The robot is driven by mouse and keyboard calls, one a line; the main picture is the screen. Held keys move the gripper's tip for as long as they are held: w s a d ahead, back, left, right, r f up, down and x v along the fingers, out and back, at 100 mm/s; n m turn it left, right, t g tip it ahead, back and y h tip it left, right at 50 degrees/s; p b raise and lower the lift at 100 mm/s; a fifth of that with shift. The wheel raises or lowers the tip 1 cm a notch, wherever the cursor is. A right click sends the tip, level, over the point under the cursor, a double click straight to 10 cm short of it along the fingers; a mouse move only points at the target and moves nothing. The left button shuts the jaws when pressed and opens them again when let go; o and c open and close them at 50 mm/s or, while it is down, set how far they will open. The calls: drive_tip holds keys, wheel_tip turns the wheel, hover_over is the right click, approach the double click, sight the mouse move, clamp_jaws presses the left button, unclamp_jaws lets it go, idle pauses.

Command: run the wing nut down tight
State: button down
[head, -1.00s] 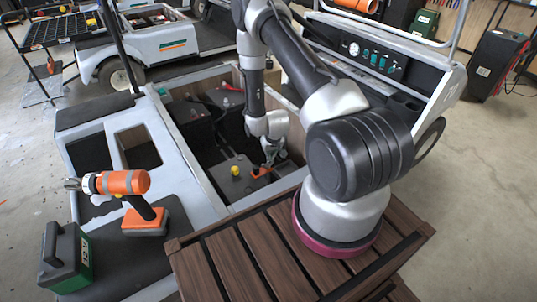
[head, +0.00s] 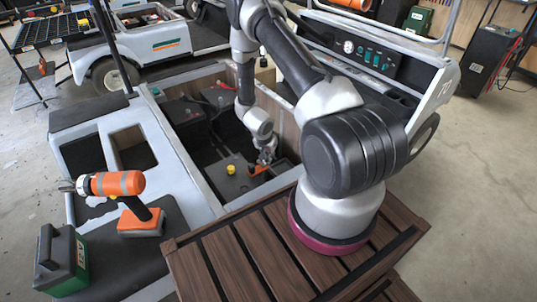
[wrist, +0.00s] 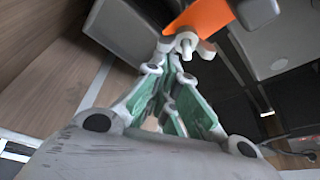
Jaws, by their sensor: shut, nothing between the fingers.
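In the wrist view a pale grey metal piece that looks like the wing nut (wrist: 186,42) sits beside an orange strip (wrist: 205,15). My gripper (wrist: 172,62) has green-lined fingers drawn together, with nothing held. Its tips appear just short of the metal piece; I cannot tell whether they touch. In the head view my gripper (head: 265,157) is down in the cart's open bay, just above the orange piece (head: 258,169) on a dark battery (head: 222,182). The wing nut is too small to make out there.
A yellow cap (head: 231,169) stands on the battery left of my gripper. The bay's pale frame (head: 190,170) and wooden wall (head: 280,127) enclose it closely. An orange drill (head: 118,184) and a green-black case (head: 62,262) lie on the cart's left side.

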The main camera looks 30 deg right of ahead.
sight(262, 163)
drive_tip(key=s+m+g, duration=0.1)
drive_tip(key=m, duration=0.2)
drive_tip(key=s+a+m+g, duration=0.1)
drive_tip(key=m, duration=0.3)
drive_tip(key=m+g, duration=0.1)
drive_tip(key=m, duration=0.3)
drive_tip(key=shift+s+a, duration=0.3)
drive_tip(key=shift+s, duration=0.1)
drive_tip(key=shift+s+a, duration=0.2)
drive_tip(key=shift+a, duration=0.6)
idle(0.4)
drive_tip(key=shift+a, duration=0.35)
drive_tip(key=shift+w+a, duration=0.3)
drive_tip(key=shift+a, duration=0.25)
idle(0.6)
idle(0.3)
